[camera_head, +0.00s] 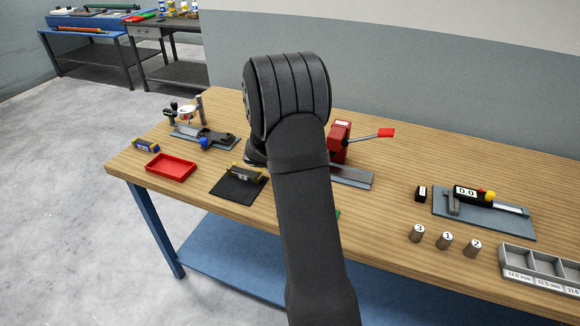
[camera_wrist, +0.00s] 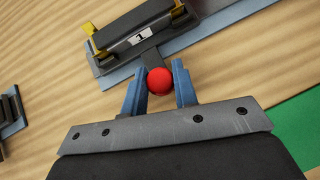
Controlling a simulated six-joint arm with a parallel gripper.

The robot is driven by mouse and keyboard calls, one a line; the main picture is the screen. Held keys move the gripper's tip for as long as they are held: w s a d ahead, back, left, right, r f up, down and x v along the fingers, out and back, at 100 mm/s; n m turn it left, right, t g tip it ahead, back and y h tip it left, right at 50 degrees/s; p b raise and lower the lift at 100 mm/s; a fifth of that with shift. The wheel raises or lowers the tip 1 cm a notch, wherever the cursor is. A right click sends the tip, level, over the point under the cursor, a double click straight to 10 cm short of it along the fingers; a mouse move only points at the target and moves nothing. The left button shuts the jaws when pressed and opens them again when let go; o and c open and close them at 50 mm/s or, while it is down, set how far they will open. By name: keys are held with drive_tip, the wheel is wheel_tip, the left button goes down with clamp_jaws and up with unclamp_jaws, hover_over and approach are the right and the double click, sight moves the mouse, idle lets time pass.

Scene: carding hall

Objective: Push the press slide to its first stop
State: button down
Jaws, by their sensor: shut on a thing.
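The press slide shows in the wrist view as a dark block (camera_wrist: 135,38) with a "1" label, yellow pieces at its ends and a short stem with a red ball knob (camera_wrist: 159,82). It lies on a grey-blue plate (camera_wrist: 215,30). My gripper (camera_wrist: 159,88) has its blue fingers on either side of the knob and is shut on it. In the head view my arm hides the gripper and the slide. The red press (camera_head: 340,142) with its red-tipped lever and part of its grey plate (camera_head: 355,178) show beside my arm.
To the left are a red tray (camera_head: 171,163), a black mat (camera_head: 236,190) and a fixture with a blue knob (camera_head: 203,142). To the right are a caliper (camera_head: 472,196), numbered cylinders (camera_head: 445,241) and a compartment box (camera_head: 545,263). A green patch (camera_wrist: 299,122) lies near my gripper.

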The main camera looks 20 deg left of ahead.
drive_tip(key=d, duration=0.6)
drive_tip(key=shift+d, duration=0.4)
drive_tip(key=c, duration=1.1)
unclamp_jaws()
drive_tip(key=shift+c, duration=0.2)
drive_tip(key=v, duration=1.7)
drive_tip(key=shift+s+r, duration=0.15)
drive_tip(key=shift+s, duration=0.05)
